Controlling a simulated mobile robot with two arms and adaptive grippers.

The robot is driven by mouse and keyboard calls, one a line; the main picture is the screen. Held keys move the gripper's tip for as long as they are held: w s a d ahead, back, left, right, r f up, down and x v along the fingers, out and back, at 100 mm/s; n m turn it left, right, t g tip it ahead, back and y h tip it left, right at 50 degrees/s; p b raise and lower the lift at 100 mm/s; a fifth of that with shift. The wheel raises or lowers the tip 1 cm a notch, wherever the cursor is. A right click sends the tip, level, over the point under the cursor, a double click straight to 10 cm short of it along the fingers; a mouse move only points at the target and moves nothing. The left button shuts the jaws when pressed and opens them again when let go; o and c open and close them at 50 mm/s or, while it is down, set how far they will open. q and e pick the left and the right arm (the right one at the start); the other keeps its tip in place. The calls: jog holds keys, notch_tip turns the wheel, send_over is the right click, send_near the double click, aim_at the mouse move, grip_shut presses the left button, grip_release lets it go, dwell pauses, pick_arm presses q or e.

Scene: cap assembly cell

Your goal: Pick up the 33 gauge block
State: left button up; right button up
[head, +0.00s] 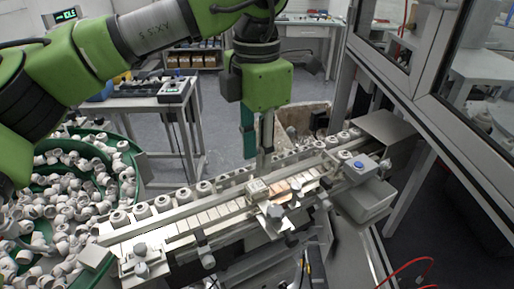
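I cannot make out a block marked 33 in the head view. My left gripper (264,158) hangs from the green arm, pointing down over the middle of the cap assembly line (180,222). A teal upright part and a grey finger show below its green body. Whether the fingers are apart or closed is unclear, and nothing held can be made out. The fingertip end is close above a small light block-like part (257,188) on the line; contact cannot be told. My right gripper is out of view.
A green bowl feeder (128,168) full of white caps stands at the left. White caps (163,203) line the rail. A bench (150,103) with equipment stands behind.

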aim_at(256, 186)
pick_arm(q)
jog(key=shift+w+f+b, duration=0.1)
jog(key=shift+f+b, duration=2.35)
jog(key=shift+f, duration=1.2)
jog(key=shift+c, duration=0.3)
jog(key=c, duration=0.5)
jog(key=shift+r, duration=0.1)
jog(key=shift+c, duration=0.3)
jog(key=shift+r, duration=0.1)
jog(key=shift+r+p, duration=2.6)
jog(key=shift+r, duration=0.8)
